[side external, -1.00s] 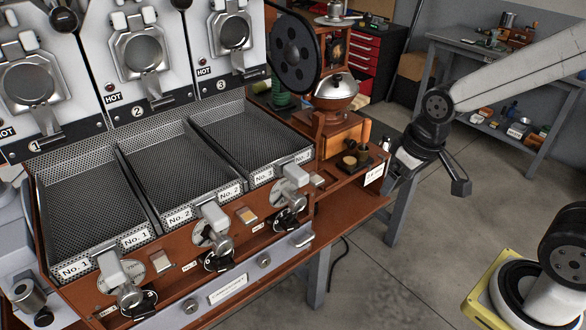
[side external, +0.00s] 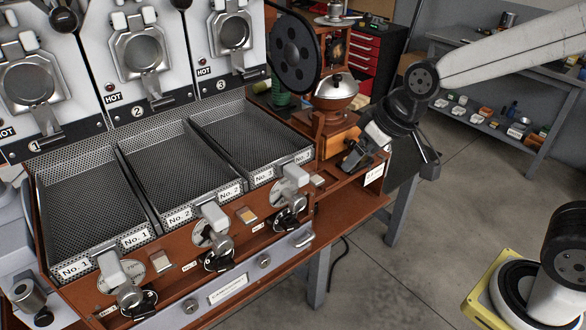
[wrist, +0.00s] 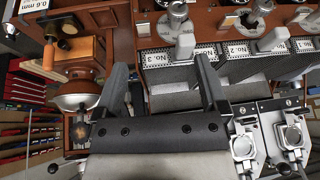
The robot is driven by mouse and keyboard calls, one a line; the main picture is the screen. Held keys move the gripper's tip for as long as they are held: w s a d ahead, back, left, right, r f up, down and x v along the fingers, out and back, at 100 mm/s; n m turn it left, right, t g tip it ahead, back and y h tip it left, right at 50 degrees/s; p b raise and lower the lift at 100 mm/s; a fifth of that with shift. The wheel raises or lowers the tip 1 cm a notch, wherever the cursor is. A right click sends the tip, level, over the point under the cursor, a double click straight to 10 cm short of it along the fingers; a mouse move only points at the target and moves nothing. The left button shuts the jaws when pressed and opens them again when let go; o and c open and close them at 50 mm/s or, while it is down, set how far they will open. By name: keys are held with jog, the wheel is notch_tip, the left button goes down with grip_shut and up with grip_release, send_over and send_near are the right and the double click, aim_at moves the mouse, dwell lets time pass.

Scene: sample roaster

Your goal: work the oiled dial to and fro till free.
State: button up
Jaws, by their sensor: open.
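I cannot tell which is oiled. My gripper (side external: 394,163) is open and empty, at the right end of the bench, near the small grinder and well to the right of the No. 3 dial.
Mesh trays (side external: 180,160) lie behind the dials, under roaster faces marked HOT.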

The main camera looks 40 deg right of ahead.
jog(key=w+a+n+t+y, duration=0.1)
jog(key=w+a+t+y, duration=0.15)
jog(key=w+a, duration=0.4)
jog(key=t, duration=0.7)
send_over(226, 248)
jog(key=s+d, duration=0.2)
jog(key=d, duration=0.1)
jog(key=s+a+t+h, duration=0.3)
jog(key=t, duration=0.1)
jog(key=shift+g, duration=0.25)
jog(key=f, duration=1.7)
jog(key=shift+d, duration=0.2)
jog(key=shift+w, duration=0.1)
jog(key=shift+w+a, duration=0.15)
jog(key=shift+w, duration=1.75)
jog(key=shift+w+a, duration=0.1)
jog(key=shift+w, duration=1.75)
